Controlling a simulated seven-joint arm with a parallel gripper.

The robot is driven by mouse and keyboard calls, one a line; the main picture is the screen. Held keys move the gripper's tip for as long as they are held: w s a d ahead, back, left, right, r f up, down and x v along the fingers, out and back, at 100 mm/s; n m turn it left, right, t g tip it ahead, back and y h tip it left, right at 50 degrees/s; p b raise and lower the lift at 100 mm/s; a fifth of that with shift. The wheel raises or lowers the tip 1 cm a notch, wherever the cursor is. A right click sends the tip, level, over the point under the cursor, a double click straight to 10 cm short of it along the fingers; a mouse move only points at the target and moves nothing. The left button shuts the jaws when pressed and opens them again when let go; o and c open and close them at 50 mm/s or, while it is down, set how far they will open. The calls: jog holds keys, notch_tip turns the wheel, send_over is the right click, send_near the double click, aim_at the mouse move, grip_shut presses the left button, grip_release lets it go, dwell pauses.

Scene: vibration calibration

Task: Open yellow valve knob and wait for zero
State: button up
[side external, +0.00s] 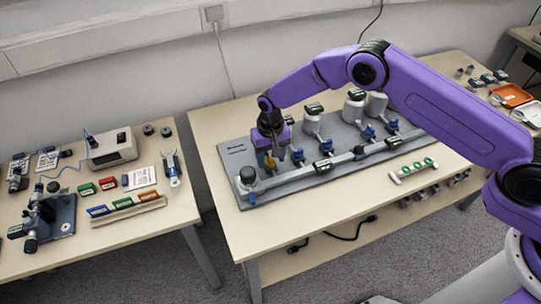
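The yellow valve knob (270,164) sits near the left end of a grey pipe manifold (300,173) on a grey board (240,142). My gripper (271,154) points down directly over the yellow knob, with its fingertips close to it. The fingers partly hide the knob, and I cannot tell whether they touch it or how far apart they are.
Blue valve knobs (326,147) stand right of my gripper along the manifold. Grey-white canisters (352,108) stand behind. A white rack with green pieces (413,169) lies in front on the table. A second table (130,229) at left holds instruments.

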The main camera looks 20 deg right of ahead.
aim_at(271, 160)
notch_tip(271, 160, up, 17)
jog(key=shift+r, duration=0.2)
dwell(0.5)
dwell(0.4)
jog(key=s+d+r+n, duration=0.3)
jog(key=s+d+r, duration=0.15)
jog(key=s, duration=0.35)
jog(key=s+d+r+n, duration=0.3)
jog(key=s+d+r, duration=0.15)
jog(key=s, duration=0.45)
jog(key=s+d+n, duration=0.6)
jog(key=s+d, duration=1.1)
jog(key=s, duration=0.3)
jog(key=shift+s+n, duration=0.4)
